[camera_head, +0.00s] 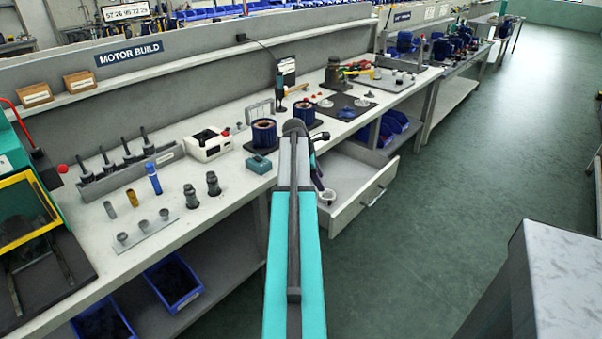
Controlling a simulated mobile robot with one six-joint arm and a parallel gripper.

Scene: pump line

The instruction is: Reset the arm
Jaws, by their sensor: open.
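My arm reaches forward from the bottom middle of the view, its teal link (295,270) pointing toward the workbench. Its dark wrist joint (295,128) stands in front of the bench edge. My gripper (323,192) shows only in part to the right of the arm, over the open drawer (352,207). It is open, and I see nothing held in it. The arm hides part of the gripper and the left part of the drawer.
The workbench (225,190) carries motor parts: a blue stator (265,134), a white fixture (207,144), a blue bottle (153,178) and several dark tools. The drawer juts into the aisle. A grey-topped surface (565,270) stands at right. The green floor (460,170) between is clear.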

